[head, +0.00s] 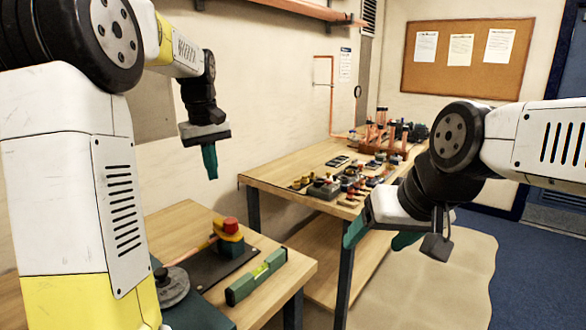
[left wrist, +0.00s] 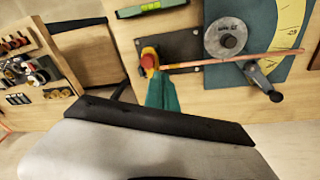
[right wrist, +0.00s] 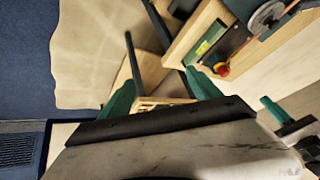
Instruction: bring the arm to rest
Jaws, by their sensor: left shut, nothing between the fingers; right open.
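My left gripper (head: 210,162) hangs in the air, fingers pointing down, above the near bench. Its green fingers are together and empty; they also show in the left wrist view (left wrist: 162,95). My right gripper (head: 380,236) is held in the air to the right, in front of the far bench. Its green fingers are spread with nothing between them, as the right wrist view also shows (right wrist: 163,92). Neither gripper touches anything that I can see.
The near bench (head: 190,222) carries a green level (head: 256,277), a red-topped yellow block (head: 230,237) and a round grey disc (left wrist: 228,38) beside a copper tube (left wrist: 240,58). The far bench (head: 275,178) holds fittings and an upright copper manifold (head: 380,133). Floor at right is clear.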

